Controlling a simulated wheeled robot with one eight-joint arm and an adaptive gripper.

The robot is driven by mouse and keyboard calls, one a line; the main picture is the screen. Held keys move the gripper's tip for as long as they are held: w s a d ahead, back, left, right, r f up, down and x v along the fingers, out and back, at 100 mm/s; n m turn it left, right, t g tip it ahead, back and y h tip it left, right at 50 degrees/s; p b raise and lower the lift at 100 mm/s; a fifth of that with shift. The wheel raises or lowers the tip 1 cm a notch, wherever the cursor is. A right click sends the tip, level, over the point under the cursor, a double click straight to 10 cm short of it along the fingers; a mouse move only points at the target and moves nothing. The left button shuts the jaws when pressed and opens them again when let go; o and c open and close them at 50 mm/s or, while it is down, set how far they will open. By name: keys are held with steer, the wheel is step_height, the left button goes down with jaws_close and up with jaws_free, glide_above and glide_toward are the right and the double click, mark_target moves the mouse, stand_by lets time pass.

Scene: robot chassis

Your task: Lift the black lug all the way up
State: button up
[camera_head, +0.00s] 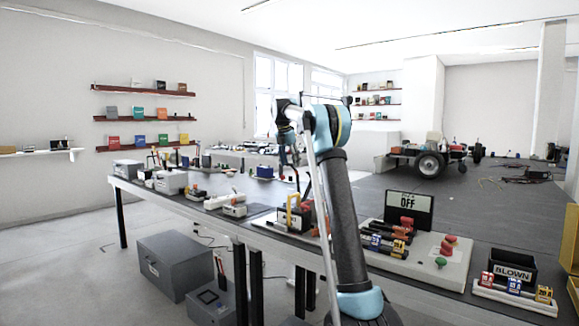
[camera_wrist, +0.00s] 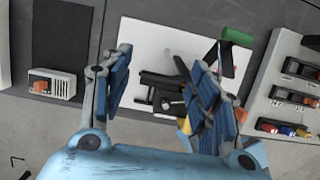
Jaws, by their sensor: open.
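My gripper (camera_wrist: 160,62) is open, its two blue-padded fingers apart in the wrist view. Between and beyond the fingers is a black mechanism (camera_wrist: 163,82) on a white plate (camera_wrist: 135,42); the black lug seems to be part of it, but I cannot tell its exact outline. A lever with a green handle (camera_wrist: 237,36) rises at the plate's upper right. The right finger hides part of the mechanism. In the head view my gripper (camera_head: 291,165) points down above the long bench, and my arm hides part of the fixtures behind it.
A panel of breakers (camera_wrist: 285,98) lies right of the plate, and a small white box with an orange switch (camera_wrist: 52,84) lies left. In the head view an OFF sign (camera_head: 409,209) and a BLOWN bin (camera_head: 512,268) stand on the right of the bench (camera_head: 262,249).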

steer(key=v, duration=1.1)
steer(key=shift+r, duration=0.1)
steer(key=s+d+f+m, duration=0.3)
steer(key=s+m, duration=0.2)
steer(key=s, duration=0.5)
steer(key=s+d+f+m+y, duration=0.1)
steer(key=s+d+f+m, duration=0.25)
steer(key=s, duration=0.75)
steer(key=s+d+f+m, duration=0.3)
steer(key=s+m, duration=0.3)
steer(key=s, duration=0.4)
steer(key=s+d+f+m, duration=0.1)
steer(key=s+f+m, duration=0.5)
steer(key=s+f, duration=0.9)
steer(key=s+d+f+m+y, duration=0.1)
steer(key=s+f+m, duration=0.6)
steer(key=s+f, duration=0.9)
step_height(320, 180, down, 2)
steer(key=shift+d+f, duration=0.1)
steer(key=shift+d, duration=0.25)
